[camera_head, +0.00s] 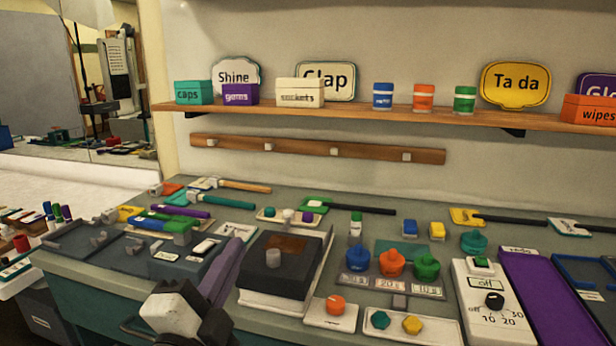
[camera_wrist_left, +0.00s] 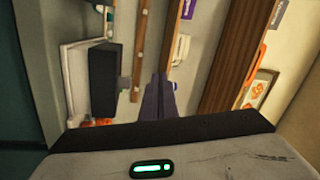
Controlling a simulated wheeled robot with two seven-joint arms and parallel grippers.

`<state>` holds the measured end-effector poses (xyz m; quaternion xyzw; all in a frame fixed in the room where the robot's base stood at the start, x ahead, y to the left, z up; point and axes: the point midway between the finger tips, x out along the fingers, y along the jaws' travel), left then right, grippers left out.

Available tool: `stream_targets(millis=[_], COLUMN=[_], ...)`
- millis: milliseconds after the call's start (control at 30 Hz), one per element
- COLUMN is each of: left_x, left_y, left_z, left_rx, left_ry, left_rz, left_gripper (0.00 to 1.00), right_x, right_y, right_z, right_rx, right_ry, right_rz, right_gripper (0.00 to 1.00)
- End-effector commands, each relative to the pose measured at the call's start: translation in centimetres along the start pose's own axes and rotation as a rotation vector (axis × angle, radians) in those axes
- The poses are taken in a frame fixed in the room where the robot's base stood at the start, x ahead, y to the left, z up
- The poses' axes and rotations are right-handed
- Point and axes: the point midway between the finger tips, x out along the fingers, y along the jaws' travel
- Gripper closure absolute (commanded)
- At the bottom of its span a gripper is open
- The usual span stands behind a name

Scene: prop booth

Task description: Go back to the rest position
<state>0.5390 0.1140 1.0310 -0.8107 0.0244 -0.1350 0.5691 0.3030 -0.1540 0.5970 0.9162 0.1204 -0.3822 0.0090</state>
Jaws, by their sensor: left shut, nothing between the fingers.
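My left gripper (camera_head: 229,254) reaches in over the front left of the bench in the head view. Its pale and black wrist shows at the bottom edge, with dark purplish fingers pointing toward the wall. In the left wrist view its fingers (camera_wrist_left: 162,90) lie together, shut and empty. A dark box with a grey knob (camera_head: 273,258) is just right of the fingers in the head view; the box also shows left of them in the left wrist view (camera_wrist_left: 103,80). My right gripper is in neither view.
The bench (camera_head: 90,292) is crowded with blue trays (camera_head: 95,249), hammers, an orange knob (camera_head: 335,304), coloured bottles and a dial box (camera_head: 491,310). A peg rail (camera_head: 300,146) and a loaded shelf (camera_head: 350,112) are on the wall behind. Room above the bench looks open.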

Motion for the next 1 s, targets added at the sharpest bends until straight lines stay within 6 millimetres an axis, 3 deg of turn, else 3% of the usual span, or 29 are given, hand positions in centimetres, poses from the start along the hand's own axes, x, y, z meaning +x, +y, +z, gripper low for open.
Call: stream_targets(millis=[33, 100, 200, 300, 400, 600, 867, 1000], left_x=[-1.6, -4.0, -8.6, -14.1, -19.2, -27.2, -35.8, -34.6], left_y=[2.9, 6.6, 11.7, 16.0, 19.0, 22.2, 23.9, 25.9], left_z=[2.6, 5.7, 9.2, 11.6, 12.8, 13.7, 13.3, 13.3], left_rx=[-0.107, -0.250, -0.438, -0.603, -0.724, -0.873, -0.993, -1.020], left_ry=[-0.090, -0.215, -0.402, -0.593, -0.756, -1.009, -1.280, -1.222], left_rz=[0.094, 0.212, 0.366, 0.502, 0.603, 0.736, 0.853, 0.833], left_gripper=[1.00, 1.00, 1.00, 1.00, 1.00, 1.00, 1.00, 1.00], right_x=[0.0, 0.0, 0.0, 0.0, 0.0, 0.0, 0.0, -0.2], right_y=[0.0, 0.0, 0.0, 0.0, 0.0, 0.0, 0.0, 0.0], right_z=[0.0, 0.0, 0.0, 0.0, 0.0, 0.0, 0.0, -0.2], right_rx=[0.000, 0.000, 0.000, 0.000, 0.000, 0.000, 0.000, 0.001], right_ry=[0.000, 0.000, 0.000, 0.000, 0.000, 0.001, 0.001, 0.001], right_rz=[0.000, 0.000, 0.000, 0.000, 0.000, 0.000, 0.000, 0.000], right_gripper=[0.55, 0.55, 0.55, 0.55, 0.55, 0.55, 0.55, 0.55])
